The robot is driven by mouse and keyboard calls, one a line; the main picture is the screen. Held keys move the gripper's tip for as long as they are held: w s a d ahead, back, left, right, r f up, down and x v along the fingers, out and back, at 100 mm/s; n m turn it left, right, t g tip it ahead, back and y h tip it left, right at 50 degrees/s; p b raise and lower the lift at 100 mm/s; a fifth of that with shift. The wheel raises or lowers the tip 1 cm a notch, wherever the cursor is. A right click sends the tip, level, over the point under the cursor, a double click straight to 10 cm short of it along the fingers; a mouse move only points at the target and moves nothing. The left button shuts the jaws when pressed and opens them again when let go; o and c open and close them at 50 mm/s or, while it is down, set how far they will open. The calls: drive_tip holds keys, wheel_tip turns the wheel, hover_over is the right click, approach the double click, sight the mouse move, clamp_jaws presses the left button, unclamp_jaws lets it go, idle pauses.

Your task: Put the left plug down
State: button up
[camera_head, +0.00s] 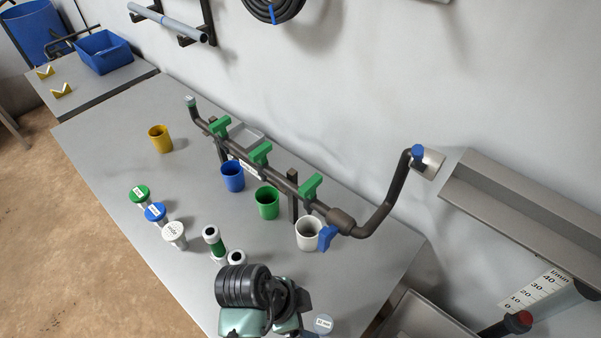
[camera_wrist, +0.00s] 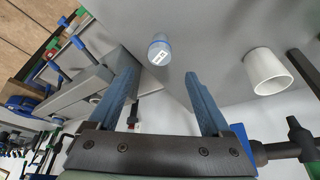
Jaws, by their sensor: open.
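A short grey-blue plug (camera_wrist: 160,50) with a white label stands on the grey table in the wrist view. It also shows in the head view (camera_head: 323,323) at the bottom edge, right of my arm. My gripper (camera_wrist: 158,82) is open, its two blue fingers spread wide with nothing between them. The plug lies just beyond the fingertips, apart from both. The dark pipe manifold (camera_head: 290,180) has green valve handles, and its upper left end carries a pale cap (camera_head: 191,102). I cannot tell whether that cap is a plug. My arm hides the fingertips in the head view.
Yellow (camera_head: 160,138), blue (camera_head: 232,176), green (camera_head: 267,203) and white (camera_head: 309,233) cups stand along the manifold. Green (camera_head: 139,193), blue (camera_head: 155,212) and white (camera_head: 174,232) labelled caps stand at front left. A green-banded cylinder (camera_head: 214,241) is near my arm.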

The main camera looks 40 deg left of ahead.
drive_tip(key=v, duration=0.3)
drive_tip(key=shift+s+a+r, duration=0.1)
drive_tip(key=shift+r, duration=0.15)
idle(0.4)
